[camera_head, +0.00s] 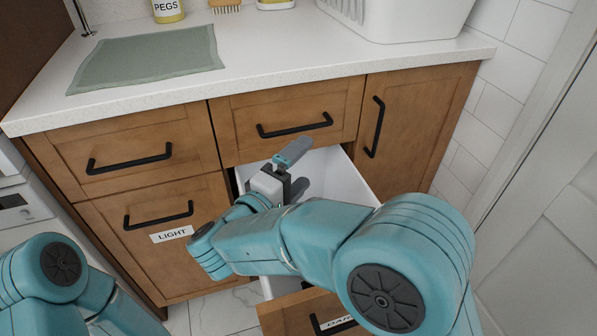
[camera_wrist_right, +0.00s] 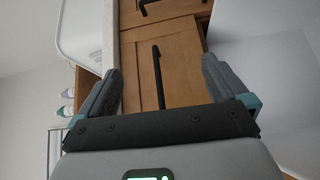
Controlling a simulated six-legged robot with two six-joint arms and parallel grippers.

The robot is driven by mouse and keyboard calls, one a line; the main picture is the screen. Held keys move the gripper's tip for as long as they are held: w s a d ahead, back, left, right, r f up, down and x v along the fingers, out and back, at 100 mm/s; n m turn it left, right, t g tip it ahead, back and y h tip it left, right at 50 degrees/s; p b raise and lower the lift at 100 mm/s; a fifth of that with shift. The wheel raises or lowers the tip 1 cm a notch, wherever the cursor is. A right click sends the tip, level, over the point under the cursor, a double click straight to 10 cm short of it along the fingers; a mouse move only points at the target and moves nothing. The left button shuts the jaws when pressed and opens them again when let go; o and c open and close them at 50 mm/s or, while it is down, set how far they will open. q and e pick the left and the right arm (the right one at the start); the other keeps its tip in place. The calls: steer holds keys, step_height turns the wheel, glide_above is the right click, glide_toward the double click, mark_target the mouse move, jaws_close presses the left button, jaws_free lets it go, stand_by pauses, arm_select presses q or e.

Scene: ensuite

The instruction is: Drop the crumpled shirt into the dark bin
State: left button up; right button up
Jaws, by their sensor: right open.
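The dark bin (camera_head: 343,175) is a white-lined pull-out, drawn open below the counter. Its wooden front has a label partly covered by my right arm, with "DAR" readable. My right gripper (camera_head: 307,163) is over the open bin, near its back left, with its fingers apart and nothing between them. In the right wrist view the open gripper (camera_wrist_right: 160,70) faces the cabinet fronts, also empty. No crumpled shirt shows in either view. The floor of the bin is hidden behind my right arm. My left arm shows at the lower left, but its gripper is out of view.
A closed front labelled LIGHT (camera_head: 172,234) is left of the bin. The counter holds a folded green cloth (camera_head: 150,58), a PEGS container (camera_head: 168,10), a brush (camera_head: 225,5) and a white basket (camera_head: 395,18). A white door stands at right.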

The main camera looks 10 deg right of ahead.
step_height(320, 180, up, 18)
steer(key=p, duration=0.7)
steer(key=shift+s, duration=0.15)
